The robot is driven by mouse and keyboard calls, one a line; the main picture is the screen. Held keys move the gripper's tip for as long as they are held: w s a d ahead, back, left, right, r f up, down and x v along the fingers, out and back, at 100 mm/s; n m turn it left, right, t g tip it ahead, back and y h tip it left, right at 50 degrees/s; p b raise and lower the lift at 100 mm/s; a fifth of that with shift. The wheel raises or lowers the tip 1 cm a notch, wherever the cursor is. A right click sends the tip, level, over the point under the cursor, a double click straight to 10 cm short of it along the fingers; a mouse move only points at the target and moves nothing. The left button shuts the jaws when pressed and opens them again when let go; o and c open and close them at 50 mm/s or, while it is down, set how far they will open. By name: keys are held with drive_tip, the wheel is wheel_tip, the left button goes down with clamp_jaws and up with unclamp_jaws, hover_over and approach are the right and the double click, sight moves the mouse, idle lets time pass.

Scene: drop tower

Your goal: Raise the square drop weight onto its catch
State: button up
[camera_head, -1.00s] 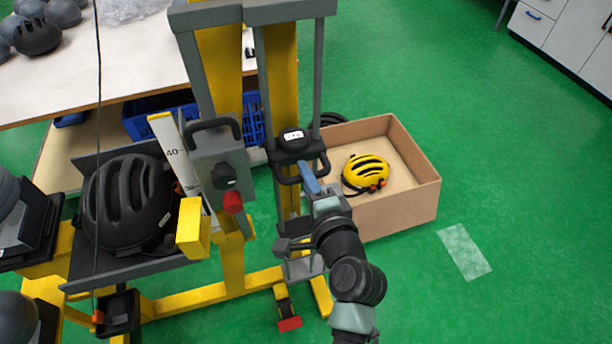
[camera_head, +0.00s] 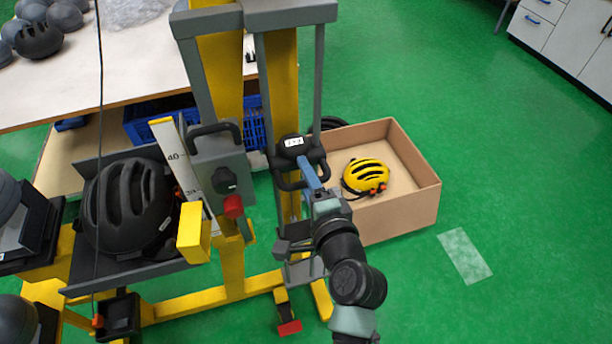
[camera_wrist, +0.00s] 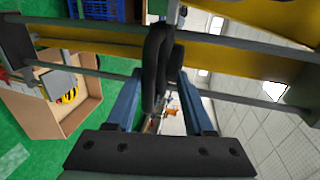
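The dark drop weight (camera_head: 291,146), with a white label on its front, sits between the two grey guide rails of the tower. A black loop handle (camera_head: 290,184) projects from it toward me. My gripper (camera_head: 306,168) is at this handle. In the wrist view the blue fingers of my gripper (camera_wrist: 158,85) stand on both sides of the black handle (camera_wrist: 157,65), with a small gap at the left finger. The fingers look open around it. Contact at the right finger is unclear. I cannot make out the catch.
A grey box with a knob and red tip (camera_head: 228,178) stands left of the weight. A black helmet (camera_head: 127,208) rests on the left platform. A cardboard box (camera_head: 402,212) with a yellow helmet (camera_head: 366,175) is on the right. Green floor is free farther right.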

drive_tip(key=shift+s+d, duration=0.1)
drive_tip(key=shift+s, duration=0.15)
drive_tip(key=b+v, duration=0.1)
drive_tip(key=v, duration=1.1)
drive_tip(key=shift+s+b, duration=0.2)
drive_tip(key=shift+b, duration=0.15)
